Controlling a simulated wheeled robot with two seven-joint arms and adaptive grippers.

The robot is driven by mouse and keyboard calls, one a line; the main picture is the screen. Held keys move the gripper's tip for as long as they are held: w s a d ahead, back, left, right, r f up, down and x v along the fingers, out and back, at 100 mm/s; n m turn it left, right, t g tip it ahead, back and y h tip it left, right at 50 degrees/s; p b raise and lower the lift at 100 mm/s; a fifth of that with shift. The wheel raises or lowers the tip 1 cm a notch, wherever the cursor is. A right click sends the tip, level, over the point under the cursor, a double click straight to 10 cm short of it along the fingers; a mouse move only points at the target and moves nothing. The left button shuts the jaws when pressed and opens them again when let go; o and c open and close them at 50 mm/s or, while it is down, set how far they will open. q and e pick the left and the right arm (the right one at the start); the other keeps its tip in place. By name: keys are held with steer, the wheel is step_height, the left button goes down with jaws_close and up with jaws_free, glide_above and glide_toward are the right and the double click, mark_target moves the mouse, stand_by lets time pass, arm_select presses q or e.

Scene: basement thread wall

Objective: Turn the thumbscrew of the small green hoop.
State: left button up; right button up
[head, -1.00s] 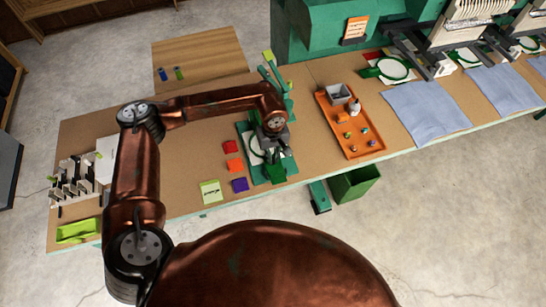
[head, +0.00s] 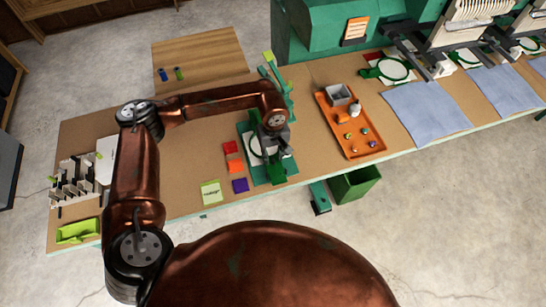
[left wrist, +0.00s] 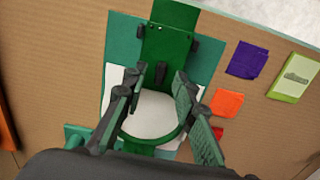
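The small green hoop (left wrist: 150,139) holds white cloth (left wrist: 153,113) and lies on a green fixture (left wrist: 168,50) on the bench. My left gripper (left wrist: 160,74) is open above the hoop, its two fingers apart on either side of it. A small dark upright piece (left wrist: 160,72), which looks like the thumbscrew, shows between the fingertips; I cannot tell whether they touch it. In the head view the left gripper (head: 272,146) hangs over the fixture, hiding part of the hoop (head: 256,147). My right gripper is not in view.
Red, orange and purple squares (head: 240,185) and a yellow-green pad (head: 210,192) lie left of the fixture. An orange tray (head: 362,150) with small items stands to the right. A green bin (head: 356,184) is below the bench edge. Blue cloths (head: 425,110) lie farther right.

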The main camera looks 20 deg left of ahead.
mark_target(273, 160)
arm_select(q)
step_height(273, 160, up, 11)
stand_by(0.3)
stand_by(0.5)
